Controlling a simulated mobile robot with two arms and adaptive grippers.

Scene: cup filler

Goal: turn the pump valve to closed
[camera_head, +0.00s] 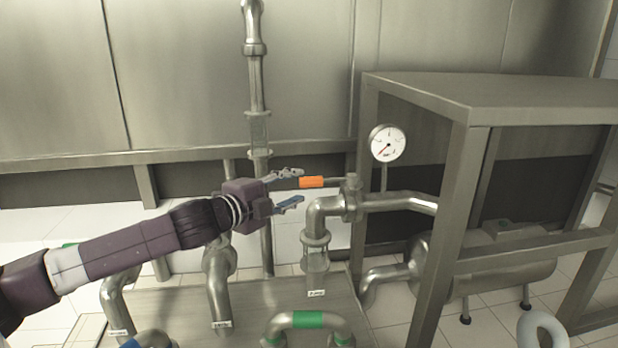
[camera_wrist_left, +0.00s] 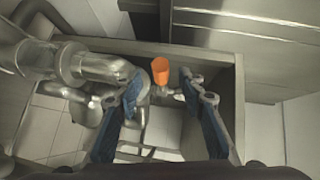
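The pump valve's orange handle (camera_head: 312,182) points left from the valve body (camera_head: 351,196) on the metal pipe. A label stands below on the pump pipe (camera_head: 316,262). My left gripper (camera_head: 295,188) is open, with its fingertips just left of the handle's free end. In the left wrist view the orange handle (camera_wrist_left: 161,72) shows ahead, between and beyond the two open fingers (camera_wrist_left: 168,90). The fingers do not appear to touch it. My right gripper is in neither view.
A round pressure gauge (camera_head: 388,143) stands right of the valve. A metal frame table (camera_head: 490,95) stands at the right over a tank (camera_head: 500,262). A pipe with a green band (camera_head: 308,320) lies low in front. A vertical pipe (camera_head: 257,95) rises behind the gripper.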

